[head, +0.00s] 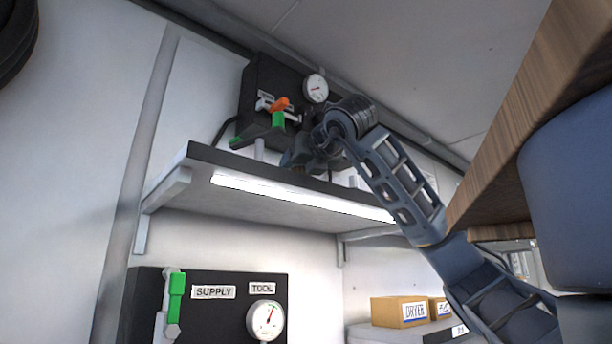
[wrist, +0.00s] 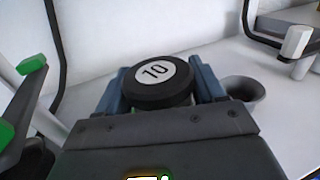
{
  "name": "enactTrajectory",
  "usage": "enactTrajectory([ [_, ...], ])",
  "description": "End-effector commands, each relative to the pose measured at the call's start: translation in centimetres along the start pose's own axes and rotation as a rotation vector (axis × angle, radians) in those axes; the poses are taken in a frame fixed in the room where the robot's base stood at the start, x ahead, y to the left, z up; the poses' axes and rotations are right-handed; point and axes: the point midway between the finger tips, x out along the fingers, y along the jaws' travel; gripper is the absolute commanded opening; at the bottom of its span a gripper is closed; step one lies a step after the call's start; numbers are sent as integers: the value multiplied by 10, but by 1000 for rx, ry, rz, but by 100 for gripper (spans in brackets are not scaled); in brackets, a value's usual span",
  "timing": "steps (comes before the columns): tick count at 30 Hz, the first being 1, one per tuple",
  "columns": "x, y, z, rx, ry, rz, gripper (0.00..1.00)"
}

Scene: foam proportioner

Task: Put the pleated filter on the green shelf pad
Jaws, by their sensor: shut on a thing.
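My gripper (wrist: 161,84) is shut on a dark round-topped part with a white disc marked 10, which I take to be the pleated filter (wrist: 156,78). One finger is on each side of it, and its pleats do not show. It appears upright over a pale surface; I cannot tell whether it touches that surface. In the head view my gripper (head: 308,152) is at the upper shelf, below the black panel, and the filter cannot be made out there. I cannot see the green shelf pad in either view.
A dark cup-like piece (wrist: 243,89) stands right of my gripper. Green lever parts (wrist: 32,66) are at its left. A wooden edge (head: 545,110) overhangs at right.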

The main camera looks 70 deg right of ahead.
Motion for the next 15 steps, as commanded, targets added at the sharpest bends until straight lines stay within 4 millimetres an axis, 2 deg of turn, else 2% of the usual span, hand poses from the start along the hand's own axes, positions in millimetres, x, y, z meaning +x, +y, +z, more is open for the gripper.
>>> enactTrajectory([
  [13, -1, 2, -6, 0, -2, -1, 36],
  [14, -1, 2, -5, 0, -1, -1, 70],
  [15, -1, 2, -4, 0, -1, -1, 74],
])
